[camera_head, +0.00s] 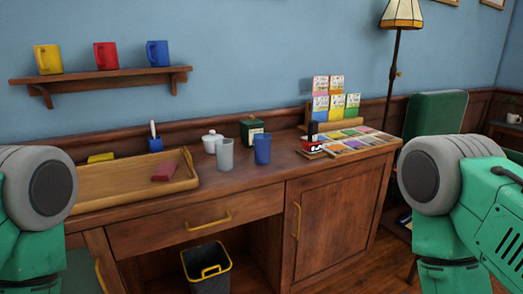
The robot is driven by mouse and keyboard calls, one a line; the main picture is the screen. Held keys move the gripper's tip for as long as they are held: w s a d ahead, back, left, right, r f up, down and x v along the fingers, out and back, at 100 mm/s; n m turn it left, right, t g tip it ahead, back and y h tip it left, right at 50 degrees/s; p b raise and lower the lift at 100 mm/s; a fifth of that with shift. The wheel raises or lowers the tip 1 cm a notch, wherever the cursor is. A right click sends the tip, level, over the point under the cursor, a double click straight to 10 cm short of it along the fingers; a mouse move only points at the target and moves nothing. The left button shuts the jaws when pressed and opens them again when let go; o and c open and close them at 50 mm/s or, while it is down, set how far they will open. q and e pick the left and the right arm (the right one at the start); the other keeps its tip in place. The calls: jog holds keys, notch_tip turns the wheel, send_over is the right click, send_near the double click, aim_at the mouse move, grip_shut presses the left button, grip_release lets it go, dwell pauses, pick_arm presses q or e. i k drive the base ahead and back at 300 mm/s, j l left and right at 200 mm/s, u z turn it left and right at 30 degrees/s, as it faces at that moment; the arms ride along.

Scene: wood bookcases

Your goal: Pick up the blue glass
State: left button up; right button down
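The blue glass (263,149) stands upright on the wooden counter, right of a pale grey glass (225,155) and just in front of a dark green box. Nothing is touching it from my side. My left arm shows at the left edge and my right arm at the right edge, both as green and grey links. Neither gripper is in the picture, so whether they are open or shut is hidden.
A wooden tray (110,190) with a red block (163,172) lies left on the counter (240,180). A white lidded pot (212,141) and green box (251,129) stand behind the glasses. Cards (350,146) lie right. A bin (208,270) sits below. Mugs stand on a wall shelf (100,75).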

aim_at(263, 142)
jog(key=i+l+z, duration=0.15)
jog(key=i+z, duration=0.15)
jog(key=i, duration=0.2)
jog(key=i+z, duration=0.35)
jog(key=i, duration=0.1)
